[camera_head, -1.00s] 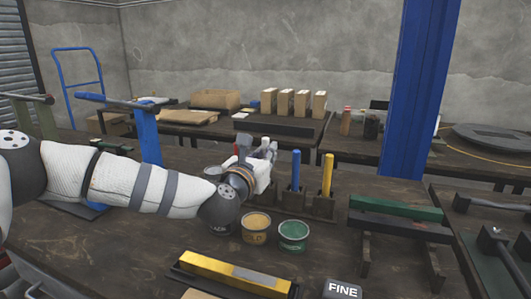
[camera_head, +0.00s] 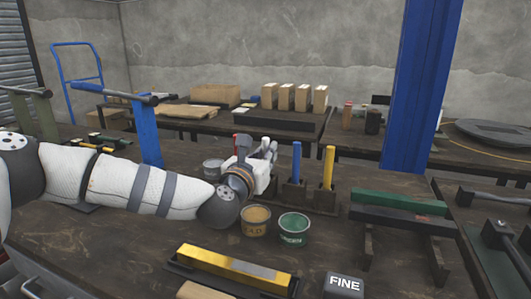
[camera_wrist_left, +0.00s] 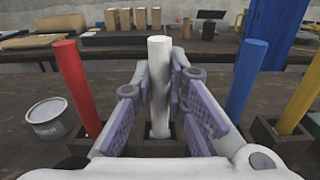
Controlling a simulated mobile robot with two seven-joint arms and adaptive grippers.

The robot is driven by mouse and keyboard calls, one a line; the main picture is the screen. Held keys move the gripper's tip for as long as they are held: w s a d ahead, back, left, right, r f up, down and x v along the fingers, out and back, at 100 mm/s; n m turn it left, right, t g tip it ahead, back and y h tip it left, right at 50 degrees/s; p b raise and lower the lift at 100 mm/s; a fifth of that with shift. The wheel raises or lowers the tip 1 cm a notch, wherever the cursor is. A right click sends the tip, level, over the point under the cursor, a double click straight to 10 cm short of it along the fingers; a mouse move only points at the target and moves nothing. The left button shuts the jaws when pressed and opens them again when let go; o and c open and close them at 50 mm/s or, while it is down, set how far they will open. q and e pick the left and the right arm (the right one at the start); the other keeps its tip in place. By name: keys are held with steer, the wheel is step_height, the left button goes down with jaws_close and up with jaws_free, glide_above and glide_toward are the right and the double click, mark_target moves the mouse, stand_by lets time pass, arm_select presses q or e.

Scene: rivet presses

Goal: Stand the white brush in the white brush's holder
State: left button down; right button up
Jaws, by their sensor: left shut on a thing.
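The white brush (camera_wrist_left: 160,85) stands about upright between the fingers of my left gripper (camera_wrist_left: 168,100) in the left wrist view. The gripper is shut on its handle. In the head view my left gripper (camera_head: 268,154) is between the red brush (camera_head: 240,145) and the blue brush (camera_head: 297,163), and it largely hides the white brush. A dark holder (camera_wrist_left: 140,147) shows low behind the fingers, in line with the white brush. The brush's lower end is hidden, so I cannot tell how deep it sits. My right gripper is out of view.
The yellow brush (camera_head: 329,167) stands in a holder right of the blue one. A grey can (camera_head: 212,168), a yellow can (camera_head: 256,222) and a green can (camera_head: 293,231) stand close by. A yellow bar (camera_head: 235,265) lies in front.

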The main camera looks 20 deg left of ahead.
arm_select(q)
steer(key=c, duration=1.5)
jaws_free()
steer(key=s, duration=1.2)
steer(key=shift+a, duration=0.25)
